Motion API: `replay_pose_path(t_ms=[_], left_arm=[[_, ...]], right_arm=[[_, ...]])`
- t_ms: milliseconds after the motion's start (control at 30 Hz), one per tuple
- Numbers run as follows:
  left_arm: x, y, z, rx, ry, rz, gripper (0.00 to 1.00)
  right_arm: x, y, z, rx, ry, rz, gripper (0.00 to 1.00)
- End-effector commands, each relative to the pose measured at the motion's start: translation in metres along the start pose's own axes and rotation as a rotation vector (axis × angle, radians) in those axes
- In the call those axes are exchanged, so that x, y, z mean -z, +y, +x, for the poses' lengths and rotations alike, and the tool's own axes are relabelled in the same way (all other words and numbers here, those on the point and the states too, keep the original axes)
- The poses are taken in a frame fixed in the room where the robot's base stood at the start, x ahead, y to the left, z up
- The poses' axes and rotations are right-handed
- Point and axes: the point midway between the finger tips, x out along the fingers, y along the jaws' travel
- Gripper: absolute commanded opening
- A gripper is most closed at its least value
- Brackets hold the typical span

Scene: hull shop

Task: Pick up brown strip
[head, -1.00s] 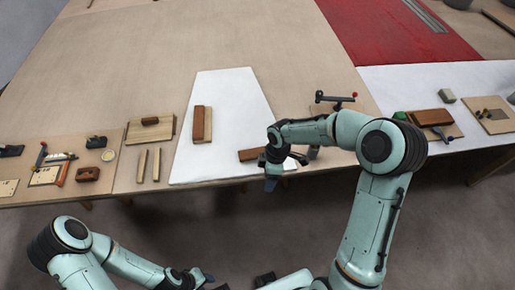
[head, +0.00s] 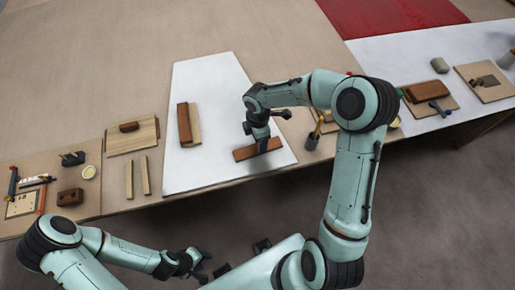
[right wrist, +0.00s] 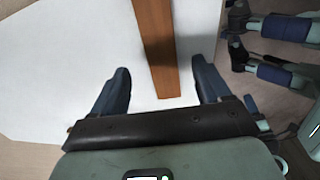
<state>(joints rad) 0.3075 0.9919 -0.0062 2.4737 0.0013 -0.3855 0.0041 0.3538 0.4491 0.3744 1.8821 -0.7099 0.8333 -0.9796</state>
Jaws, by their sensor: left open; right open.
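A brown strip (head: 246,152) lies flat on the white sheet, near the table's front edge. In the right wrist view the brown strip (right wrist: 155,35) runs up the picture between the two fingers, with a white gap on each side. My right gripper (head: 262,146) is open over the strip, pointing down at it and hiding part of it; its open fingers also show in the right wrist view (right wrist: 160,68). Whether they are level with the strip is hard to tell. My left gripper (head: 203,265) is open and empty, low in front of the table.
A brown and pale wood pair (head: 189,123) lies left of the strip on the white sheet (head: 210,80). Two pale sticks (head: 137,177), a board with a brown block (head: 132,133) and several tools lie further left. A dark cup (head: 313,142) stands to the right.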

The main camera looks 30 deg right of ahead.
Motion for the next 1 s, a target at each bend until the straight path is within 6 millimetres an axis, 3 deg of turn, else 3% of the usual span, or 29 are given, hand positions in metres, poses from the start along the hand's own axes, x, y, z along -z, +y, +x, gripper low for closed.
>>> replay_pose_path(t_ms=[167, 433, 733, 767, 933, 1000], left_arm=[[0.0, 0.0, 0.001, 0.0, 0.0, 0.0, 0.42], [-0.002, -0.002, 0.003, 0.001, -0.002, 0.0, 0.42], [-0.002, -0.002, 0.003, 0.001, -0.002, -0.001, 0.42], [-0.002, -0.002, 0.003, 0.001, -0.002, -0.001, 0.42], [-0.002, -0.002, 0.003, 0.001, -0.002, -0.001, 0.42], [-0.002, -0.002, 0.003, 0.001, -0.002, -0.001, 0.42]], right_arm=[[0.0, -0.001, 0.012, 0.001, 0.0, 0.0, 0.77], [0.002, -0.003, 0.051, 0.001, 0.0, 0.0, 0.77], [0.002, -0.002, 0.057, -0.001, 0.0, 0.001, 0.77], [0.002, -0.002, 0.057, -0.001, 0.0, 0.001, 0.73], [0.002, -0.002, 0.056, -0.002, 0.0, 0.001, 0.18], [0.002, -0.002, 0.056, -0.002, 0.0, 0.0, 0.14]])
